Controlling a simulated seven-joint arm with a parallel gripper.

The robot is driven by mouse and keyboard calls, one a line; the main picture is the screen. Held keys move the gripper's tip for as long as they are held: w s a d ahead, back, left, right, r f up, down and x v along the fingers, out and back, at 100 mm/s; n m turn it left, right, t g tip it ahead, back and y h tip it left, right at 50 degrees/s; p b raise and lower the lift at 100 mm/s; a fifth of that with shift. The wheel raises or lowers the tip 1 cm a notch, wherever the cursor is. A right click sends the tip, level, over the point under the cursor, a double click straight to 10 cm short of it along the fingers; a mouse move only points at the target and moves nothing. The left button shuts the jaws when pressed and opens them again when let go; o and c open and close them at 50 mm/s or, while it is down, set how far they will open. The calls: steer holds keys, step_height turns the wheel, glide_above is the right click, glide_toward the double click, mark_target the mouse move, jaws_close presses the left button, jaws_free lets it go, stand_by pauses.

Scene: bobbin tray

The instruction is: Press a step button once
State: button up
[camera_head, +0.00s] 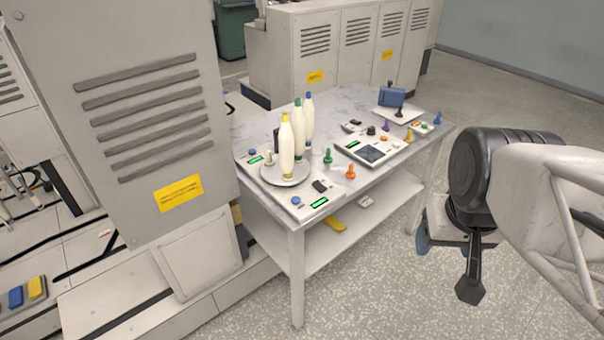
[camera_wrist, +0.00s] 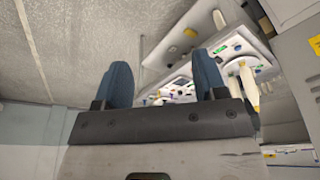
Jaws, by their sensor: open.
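A white panel with a round blue button (camera_head: 295,200) and a green display lies at the table's near-left corner. A second blue button (camera_head: 252,152) with a green display sits on a panel farther back. Which of them is a step button I cannot tell. Several cream bobbins (camera_head: 286,148) with yellow, green and blue tops stand upright on a round plate (camera_head: 272,178) between them. My gripper (camera_head: 424,238) is right of the table, apart from it, touching nothing. In the wrist view my gripper (camera_wrist: 162,82) shows two blue fingers spread apart and empty, with the table beyond, tilted.
The table (camera_head: 270,210) also holds a panel with a dark screen (camera_head: 372,152), several coloured pegs and a blue box (camera_head: 391,96). A tall grey cabinet (camera_head: 130,90) stands at the left. Floor between table and arm is clear.

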jaws_close()
stand_by(1.4)
